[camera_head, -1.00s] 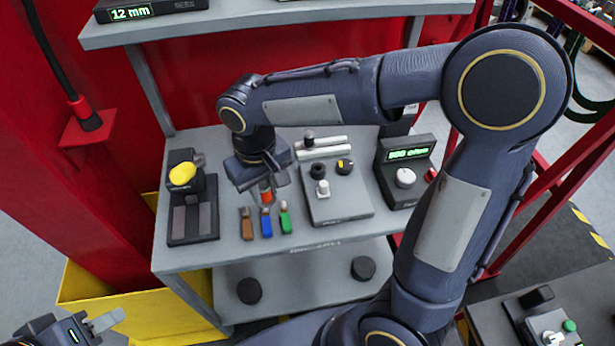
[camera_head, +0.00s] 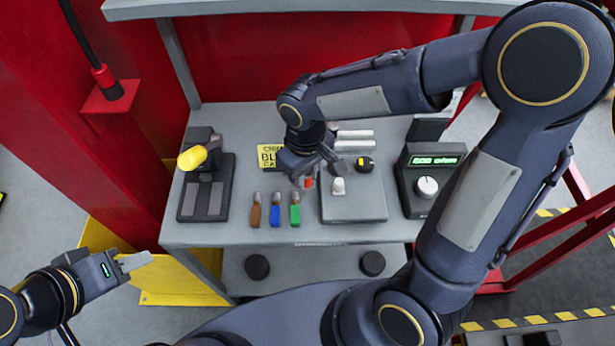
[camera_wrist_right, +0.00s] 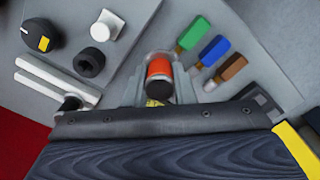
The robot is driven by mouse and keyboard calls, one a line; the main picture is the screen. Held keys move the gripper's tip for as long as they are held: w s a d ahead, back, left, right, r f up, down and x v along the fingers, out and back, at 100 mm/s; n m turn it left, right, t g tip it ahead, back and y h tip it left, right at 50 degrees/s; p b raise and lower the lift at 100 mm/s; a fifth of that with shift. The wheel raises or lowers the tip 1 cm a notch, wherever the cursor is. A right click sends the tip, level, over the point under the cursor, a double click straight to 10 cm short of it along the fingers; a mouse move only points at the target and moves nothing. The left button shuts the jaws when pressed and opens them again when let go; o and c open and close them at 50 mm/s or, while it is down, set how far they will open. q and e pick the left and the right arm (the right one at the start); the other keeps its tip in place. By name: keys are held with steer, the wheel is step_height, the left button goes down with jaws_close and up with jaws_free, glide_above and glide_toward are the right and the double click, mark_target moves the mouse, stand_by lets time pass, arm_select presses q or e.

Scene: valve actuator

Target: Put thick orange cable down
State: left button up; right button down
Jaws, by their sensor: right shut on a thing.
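The thick orange cable (camera_head: 308,182) is a short piece with an orange band, hanging under my right gripper (camera_head: 307,178). In the right wrist view its orange band and dark end (camera_wrist_right: 159,78) sit between the fingers (camera_wrist_right: 157,92), which are shut on it. It is above the grey bench near the left edge of the grey panel; whether it touches the bench is hidden. Brown (camera_head: 256,212), blue (camera_head: 275,212) and green (camera_head: 295,212) cables lie in a row, nearer the front edge. My left gripper (camera_head: 135,262) is empty, left of the bench; its finger gap is unclear.
A shelf (camera_head: 300,8) overhangs behind. Clear bench lies along the front.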

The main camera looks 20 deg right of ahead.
steer(key=shift+w+d+f, duration=0.25)
steer(key=shift+w+f, duration=0.2)
steer(key=shift+f, duration=0.1)
steer(key=shift+w+d+f, duration=0.1)
steer(key=shift+w+f, duration=0.05)
steer(key=shift+f, duration=0.8)
steer(key=shift+w+d+f, duration=0.1)
steer(key=shift+f, duration=0.8)
steer(key=shift+f, duration=0.2)
steer(key=c, duration=1.2)
jaws_free()
steer(key=shift+a+r, duration=0.1)
